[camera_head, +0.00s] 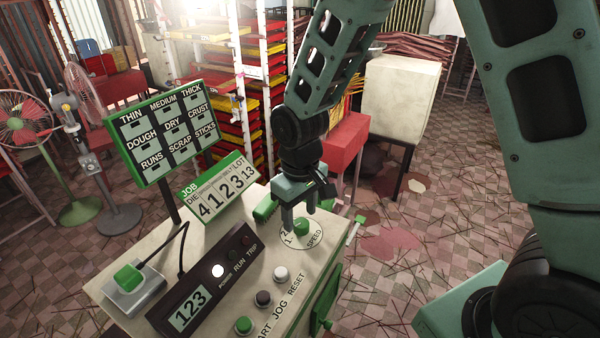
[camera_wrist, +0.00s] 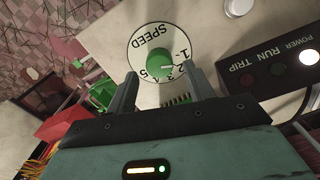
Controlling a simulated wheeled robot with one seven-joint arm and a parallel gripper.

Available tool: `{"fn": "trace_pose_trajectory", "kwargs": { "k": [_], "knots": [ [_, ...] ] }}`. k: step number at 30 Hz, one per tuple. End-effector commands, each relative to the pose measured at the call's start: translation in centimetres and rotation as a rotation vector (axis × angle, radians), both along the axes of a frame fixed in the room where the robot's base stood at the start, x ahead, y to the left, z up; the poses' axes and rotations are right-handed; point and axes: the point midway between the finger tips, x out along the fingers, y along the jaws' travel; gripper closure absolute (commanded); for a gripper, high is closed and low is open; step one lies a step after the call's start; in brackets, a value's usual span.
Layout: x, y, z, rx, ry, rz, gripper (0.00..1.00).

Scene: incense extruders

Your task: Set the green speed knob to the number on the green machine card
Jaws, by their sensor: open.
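The green speed knob (camera_head: 301,227) sits on a white round dial marked SPEED on the machine's top. In the wrist view the knob (camera_wrist: 159,65) shows a short pale mark towards the right, near the 2; the exact setting is hard to tell. The dial (camera_wrist: 146,46) carries numbers from 1 to 5. The green-framed JOB card (camera_head: 221,192) reads 4 1 2 3 13; DIE, BELT and LOT head some columns, the other headings are too small to read surely. My gripper (camera_head: 300,210) points down over the knob, open, its fingers (camera_wrist: 163,86) either side, not visibly gripping.
A dark panel (camera_head: 205,290) shows 123 and a lit POWER lamp. START, JOG and RESET buttons (camera_head: 263,298) lie in front of it. A green-framed label board (camera_head: 158,132) rises behind; a green switch (camera_head: 128,277) is at left. A green block (camera_head: 265,208) stands near the dial.

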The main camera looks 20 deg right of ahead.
Motion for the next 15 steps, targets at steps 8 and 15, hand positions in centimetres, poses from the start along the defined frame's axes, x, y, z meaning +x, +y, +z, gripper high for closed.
{"fn": "trace_pose_trajectory", "kwargs": {
  "k": [8, 15],
  "knots": [
    [0.2, 0.0, 6.1, 0.003, -0.01, 0.001, 0.47],
    [0.1, 0.0, 11.5, 0.002, -0.008, 0.0, 0.47]
  ]
}}
